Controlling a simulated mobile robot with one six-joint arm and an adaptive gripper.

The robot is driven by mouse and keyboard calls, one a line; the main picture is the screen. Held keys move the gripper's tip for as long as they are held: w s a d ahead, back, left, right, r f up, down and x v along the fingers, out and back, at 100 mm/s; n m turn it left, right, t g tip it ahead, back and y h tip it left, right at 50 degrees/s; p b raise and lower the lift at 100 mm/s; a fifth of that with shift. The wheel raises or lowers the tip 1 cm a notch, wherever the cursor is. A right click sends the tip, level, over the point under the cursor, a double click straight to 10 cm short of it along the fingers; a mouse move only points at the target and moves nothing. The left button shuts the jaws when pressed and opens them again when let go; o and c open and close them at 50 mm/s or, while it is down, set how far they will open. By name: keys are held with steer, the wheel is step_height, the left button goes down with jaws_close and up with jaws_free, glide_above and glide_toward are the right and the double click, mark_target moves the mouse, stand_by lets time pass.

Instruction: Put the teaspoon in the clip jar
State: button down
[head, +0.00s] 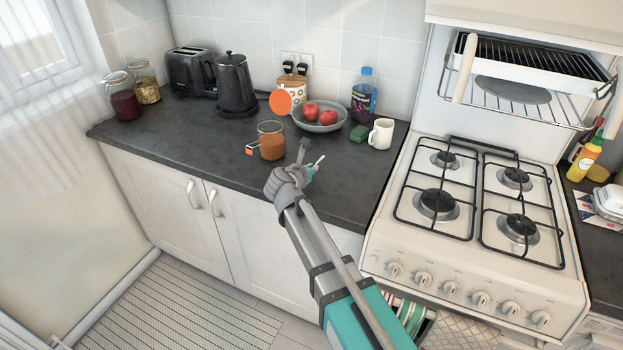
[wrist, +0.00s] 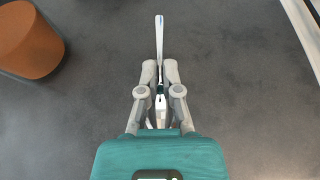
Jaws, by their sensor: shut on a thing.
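My gripper (wrist: 161,68) is shut on the teaspoon (wrist: 159,38) above the dark worktop. The teaspoon is a thin pale piece that sticks out beyond my fingertips in the wrist view; a small pale part of it shows beside my gripper in the head view (head: 320,160). I cannot tell how its bowl lies. The clip jar (head: 271,143) is glass with orange-brown contents, left of my gripper and apart from it. The jar's orange side shows at the wrist view's upper left (wrist: 30,42).
A bowl of red fruit (head: 319,118), a green sponge (head: 359,134) and a white mug (head: 381,134) stand behind and right. A kettle (head: 235,84), a toaster (head: 191,71) and two closed jars (head: 125,103) stand left. The cooker (head: 470,240) adjoins the worktop's right end.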

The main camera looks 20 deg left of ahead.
steer(key=shift+f+b, duration=1.1)
steer(key=shift+f, duration=0.35)
steer(key=shift+f, duration=0.2)
steer(key=c, duration=0.8)
jaws_free()
steer(key=shift+r, duration=0.1)
steer(key=shift+r, duration=0.2)
steer(key=d+p+v, duration=0.1)
steer(key=p+v, duration=0.3)
steer(key=v, duration=0.8)
steer(key=shift+a+p, duration=0.3)
steer(key=shift+a, duration=0.15)
steer(key=shift+s+f, duration=0.1)
